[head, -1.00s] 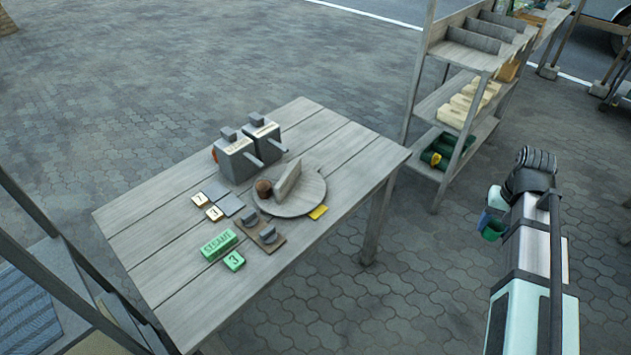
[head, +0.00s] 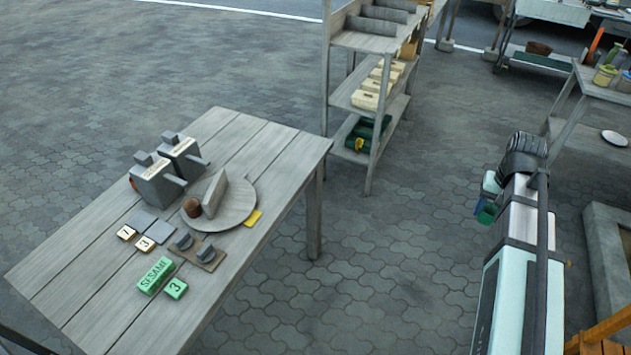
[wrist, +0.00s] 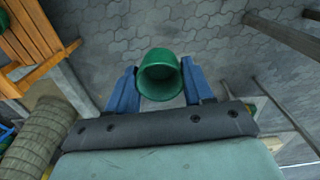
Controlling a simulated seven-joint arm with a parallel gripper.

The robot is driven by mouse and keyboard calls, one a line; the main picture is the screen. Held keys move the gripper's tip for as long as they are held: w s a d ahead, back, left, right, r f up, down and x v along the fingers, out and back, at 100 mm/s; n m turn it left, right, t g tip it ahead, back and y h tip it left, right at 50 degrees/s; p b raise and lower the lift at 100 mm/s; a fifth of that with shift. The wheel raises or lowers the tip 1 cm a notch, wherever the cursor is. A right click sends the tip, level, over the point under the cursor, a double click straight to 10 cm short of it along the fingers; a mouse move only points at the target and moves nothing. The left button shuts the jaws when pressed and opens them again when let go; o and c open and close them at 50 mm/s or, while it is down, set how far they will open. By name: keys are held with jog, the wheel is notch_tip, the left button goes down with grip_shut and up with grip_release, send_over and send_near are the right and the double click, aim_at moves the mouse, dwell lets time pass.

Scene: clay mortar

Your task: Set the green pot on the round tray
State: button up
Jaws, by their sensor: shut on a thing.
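The green pot is held between the blue fingers of my gripper (wrist: 158,68). In the wrist view the pot (wrist: 160,81) shows its open round mouth, with paving behind it. In the head view the pot (head: 488,214) hangs at my gripper (head: 488,196), right of the table and apart from it, over the paving. A round grey board (head: 234,208) lies on the table, with an upright slab and a brown lump on it. A small pale round disc (head: 614,138) shows at the far right.
The wooden table (head: 110,262) also holds two grey boxes (head: 158,184), a green SESAME block (head: 155,275), and small tiles. A shelf rack (head: 370,100) stands behind it. Another table (head: 600,85) and a stone trough (head: 605,250) stand at right. Open paving lies between.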

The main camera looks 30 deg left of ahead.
jog(key=s+a+n, duration=0.3)
jog(key=a+n, duration=0.2)
jog(key=a, duration=2)
notch_tip(320, 180, up, 4)
jog(key=f+n, duration=0.1)
jog(key=n, duration=0.9)
send_over(241, 189)
jog(key=shift+r, duration=0.25)
jog(key=shift+a+n, duration=0.1)
jog(key=shift+n, duration=1)
jog(key=shift+f, duration=5)
jog(key=shift+f, duration=0.15)
jog(key=o, duration=1)
